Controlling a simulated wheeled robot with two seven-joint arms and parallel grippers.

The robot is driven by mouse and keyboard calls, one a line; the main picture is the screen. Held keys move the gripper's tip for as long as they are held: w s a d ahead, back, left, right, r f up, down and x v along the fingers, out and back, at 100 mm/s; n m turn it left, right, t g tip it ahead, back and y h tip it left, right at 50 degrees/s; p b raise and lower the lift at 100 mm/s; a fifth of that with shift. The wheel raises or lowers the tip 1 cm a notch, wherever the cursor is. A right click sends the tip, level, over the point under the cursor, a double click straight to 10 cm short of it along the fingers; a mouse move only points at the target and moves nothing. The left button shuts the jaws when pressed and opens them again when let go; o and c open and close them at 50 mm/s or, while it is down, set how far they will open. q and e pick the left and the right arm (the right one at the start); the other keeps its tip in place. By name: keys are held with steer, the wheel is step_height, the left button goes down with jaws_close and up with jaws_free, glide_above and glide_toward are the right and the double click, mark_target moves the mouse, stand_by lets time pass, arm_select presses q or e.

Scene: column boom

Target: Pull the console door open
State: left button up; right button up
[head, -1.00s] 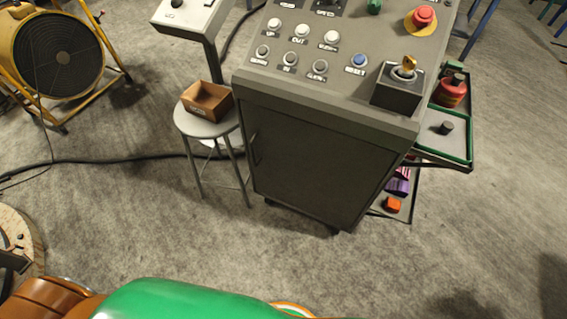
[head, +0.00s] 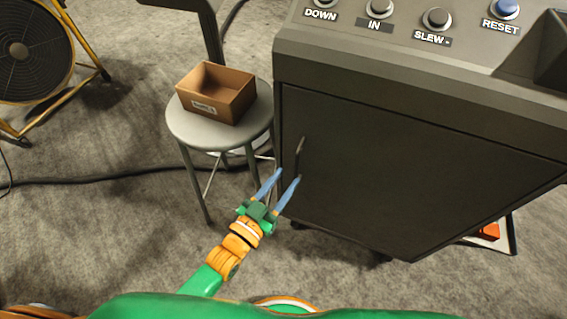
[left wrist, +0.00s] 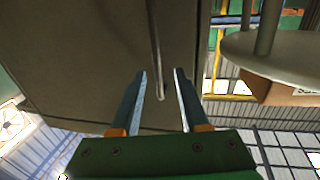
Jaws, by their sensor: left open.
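The console door (head: 380,175) is a dark grey panel on the front of the console and looks closed. Its handle (head: 299,152) is a thin upright bar near the door's left edge. My left gripper (head: 287,176) is open, with its blue fingers pointing at the door just below the handle. In the left wrist view, the handle (left wrist: 156,50) runs down between the two fingertips (left wrist: 160,74), with its lower end between the fingers. I cannot tell whether the fingers touch it. My right gripper is not in view.
A round grey stool (head: 190,130) with an open cardboard box (head: 217,92) stands close to the left of the console. A yellow-framed fan (head: 30,55) is at the far left. A black cable (head: 100,180) crosses the floor. Carpet in front of the door is clear.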

mark_target(295, 170)
arm_select(q)
steer(key=b+x, duration=0.1)
steer(key=x, duration=0.4)
steer(key=shift+d, duration=0.25)
jaws_close()
stand_by(1.0)
